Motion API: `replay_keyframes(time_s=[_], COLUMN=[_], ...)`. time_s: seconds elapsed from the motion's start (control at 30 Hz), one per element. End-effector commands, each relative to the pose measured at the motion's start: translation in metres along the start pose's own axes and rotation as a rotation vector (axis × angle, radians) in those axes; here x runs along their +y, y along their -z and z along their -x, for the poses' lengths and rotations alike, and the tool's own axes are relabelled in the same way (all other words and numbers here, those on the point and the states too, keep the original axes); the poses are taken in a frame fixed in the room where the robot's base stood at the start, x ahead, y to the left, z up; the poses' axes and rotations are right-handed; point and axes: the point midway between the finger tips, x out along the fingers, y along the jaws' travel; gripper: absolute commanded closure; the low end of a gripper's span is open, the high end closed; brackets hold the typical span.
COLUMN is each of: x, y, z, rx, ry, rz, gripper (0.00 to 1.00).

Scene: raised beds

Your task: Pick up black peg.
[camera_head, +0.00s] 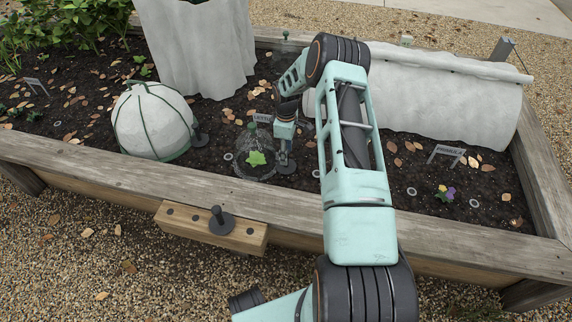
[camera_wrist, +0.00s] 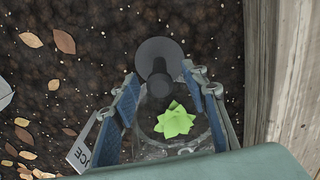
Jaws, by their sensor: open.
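A black peg (camera_wrist: 160,58) with a round flat base and a narrow stem stands on the soil, between and just beyond my gripper's fingertips in the wrist view. In the head view this peg (camera_head: 286,168) is beside a clear cloche (camera_head: 240,168) over a bright green plant (camera_head: 257,158). My gripper (camera_wrist: 163,80) is open, its two blue-padded fingers on either side of the stem. It also shows in the head view (camera_head: 285,148), pointing down just above the peg. Whether a finger touches the peg I cannot tell.
Another black peg (camera_head: 221,220) stands in a wooden block (camera_head: 190,229) on the bed's front edge. A third peg (camera_head: 199,138) is beside a white dome (camera_head: 153,122). A white row cover (camera_head: 440,95) lies behind right. The wooden bed wall (camera_wrist: 285,70) runs close on the right.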

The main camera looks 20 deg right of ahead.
Motion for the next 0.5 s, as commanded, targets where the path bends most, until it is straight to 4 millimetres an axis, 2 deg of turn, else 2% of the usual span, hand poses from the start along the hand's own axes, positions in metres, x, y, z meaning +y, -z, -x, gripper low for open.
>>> replay_keyframes(time_s=[0.13, 0.5], x=[0.0004, 0.0003], y=[0.0001, 0.0002], z=[0.0014, 0.0015], rx=[0.000, 0.000], ry=[-0.001, -0.001], rz=[0.000, 0.000], gripper=[0.61, 1.00])
